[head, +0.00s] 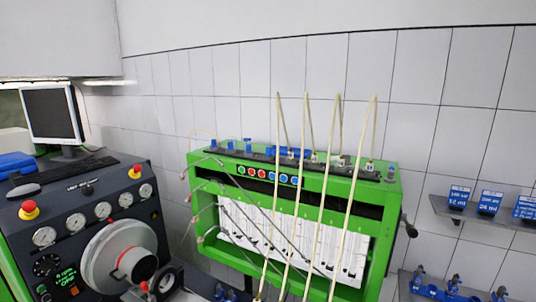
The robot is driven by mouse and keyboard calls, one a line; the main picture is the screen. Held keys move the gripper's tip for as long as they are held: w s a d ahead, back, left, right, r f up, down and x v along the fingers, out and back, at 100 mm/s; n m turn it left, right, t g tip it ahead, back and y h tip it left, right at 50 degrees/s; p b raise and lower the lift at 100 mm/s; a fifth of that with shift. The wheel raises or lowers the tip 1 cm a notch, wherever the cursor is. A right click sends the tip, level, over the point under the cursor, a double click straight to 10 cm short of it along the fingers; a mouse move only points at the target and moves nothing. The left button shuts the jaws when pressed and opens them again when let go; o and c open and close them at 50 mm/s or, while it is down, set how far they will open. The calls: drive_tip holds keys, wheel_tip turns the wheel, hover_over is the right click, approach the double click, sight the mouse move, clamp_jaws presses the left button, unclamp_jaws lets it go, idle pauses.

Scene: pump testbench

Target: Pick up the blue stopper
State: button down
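Several small blue pieces show, and I cannot tell which one is the blue stopper. Blue pieces with upright tops stand on the lower right shelf, such as a left one (417,276) and a middle one (455,283). Other small blue parts (247,146) sit on the top left of the green test bench (290,180). One more small blue piece (391,170) is at the bench's top right corner. My gripper is not in view.
Four pale hoses rise in front of the green bench. A crank handle (409,227) sticks out at its right side. Blue labelled boxes (489,202) stand on the upper right shelf. A dark control panel (85,225) with gauges and a monitor (52,114) are at left.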

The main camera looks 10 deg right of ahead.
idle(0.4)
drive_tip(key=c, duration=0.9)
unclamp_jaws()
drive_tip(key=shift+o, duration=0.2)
